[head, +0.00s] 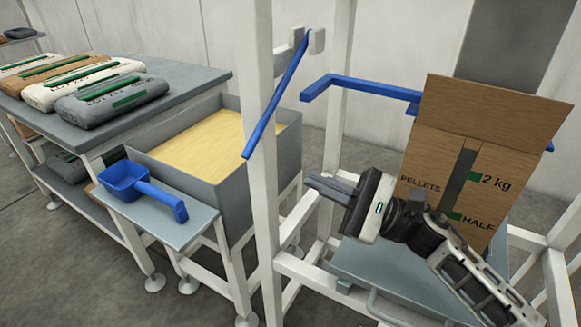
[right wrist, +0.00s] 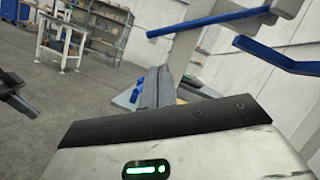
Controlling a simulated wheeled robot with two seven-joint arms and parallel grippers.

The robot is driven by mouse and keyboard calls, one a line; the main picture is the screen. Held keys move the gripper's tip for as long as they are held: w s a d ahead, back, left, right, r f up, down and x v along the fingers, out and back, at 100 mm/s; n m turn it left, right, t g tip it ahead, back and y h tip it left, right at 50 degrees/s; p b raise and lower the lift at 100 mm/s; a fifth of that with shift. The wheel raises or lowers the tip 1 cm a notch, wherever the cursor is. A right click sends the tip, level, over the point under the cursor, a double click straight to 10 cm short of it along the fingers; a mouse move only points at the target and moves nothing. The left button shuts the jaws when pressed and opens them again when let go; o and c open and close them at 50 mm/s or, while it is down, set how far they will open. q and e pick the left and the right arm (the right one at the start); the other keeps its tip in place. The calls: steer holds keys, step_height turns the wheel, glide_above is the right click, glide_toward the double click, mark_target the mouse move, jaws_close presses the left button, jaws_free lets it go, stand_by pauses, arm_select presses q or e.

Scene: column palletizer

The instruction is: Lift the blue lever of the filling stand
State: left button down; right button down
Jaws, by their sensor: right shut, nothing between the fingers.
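The blue lever (head: 277,93) slants down to the left from a bracket on the white frame of the filling stand (head: 262,150). It also shows at the top of the right wrist view (right wrist: 215,23). My right gripper (head: 331,187) is shut and empty. It points left, below and to the right of the lever's lower end, apart from it. In the right wrist view its fingers (right wrist: 152,88) are together. A dark part at that view's left edge looks like my left gripper (right wrist: 18,103); its jaws cannot be made out.
An open carton (head: 478,165) stands behind my right forearm, inside a blue guide bar (head: 360,87). A bin of yellow pellets (head: 205,138), a blue scoop (head: 126,178) on a shelf and a table (head: 190,80) with several bags are left. White posts stand close by.

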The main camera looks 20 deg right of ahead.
mark_target(268, 160)
steer(key=p+x, duration=0.1)
steer(key=x, duration=0.8)
steer(key=shift+w+a, duration=0.2)
steer(key=shift+p, duration=0.3)
